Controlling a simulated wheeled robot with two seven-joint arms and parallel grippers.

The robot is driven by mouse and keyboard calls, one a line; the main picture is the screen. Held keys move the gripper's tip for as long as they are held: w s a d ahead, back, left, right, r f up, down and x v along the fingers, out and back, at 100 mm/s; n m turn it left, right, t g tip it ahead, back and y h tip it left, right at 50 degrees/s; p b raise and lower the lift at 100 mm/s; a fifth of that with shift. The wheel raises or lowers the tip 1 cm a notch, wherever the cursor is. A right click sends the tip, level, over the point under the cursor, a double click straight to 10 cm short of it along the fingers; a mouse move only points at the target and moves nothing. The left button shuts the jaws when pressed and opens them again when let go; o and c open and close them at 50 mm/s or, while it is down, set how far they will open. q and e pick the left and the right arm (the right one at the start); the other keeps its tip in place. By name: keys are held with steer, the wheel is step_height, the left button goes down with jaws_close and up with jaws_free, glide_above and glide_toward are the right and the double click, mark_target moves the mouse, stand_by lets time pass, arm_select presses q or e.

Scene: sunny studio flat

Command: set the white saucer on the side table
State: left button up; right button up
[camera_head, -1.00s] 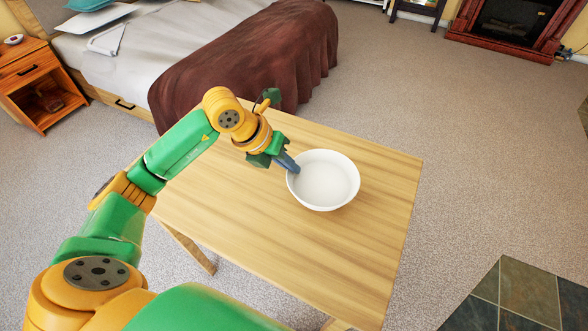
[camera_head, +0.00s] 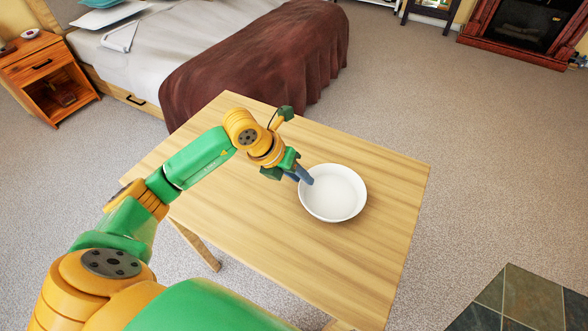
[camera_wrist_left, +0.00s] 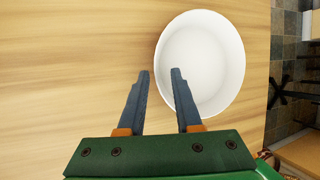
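The white saucer (camera_head: 335,196), a round dish with a raised rim, sits upright on the light wooden side table (camera_head: 250,245), towards its right side. It also shows in the left wrist view (camera_wrist_left: 212,62). My left gripper (camera_head: 303,177) is at the saucer's left rim. In the left wrist view the two blue-grey fingers (camera_wrist_left: 162,72) are apart, one over the saucer and one outside it, with the rim between them. Whether a finger touches the rim I cannot tell. My right gripper is not in view.
The tabletop is otherwise bare. A bed with a brown blanket (camera_head: 255,65) stands behind the table. A wooden nightstand (camera_head: 45,75) is at the far left and a fireplace (camera_head: 520,28) at the far right. Open carpet lies right of the table.

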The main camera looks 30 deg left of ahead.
arm_select(q)
steer(key=v, duration=1)
steer(key=shift+s+r, duration=0.2)
steer(key=shift+r, duration=0.15)
steer(key=shift+a, duration=0.1)
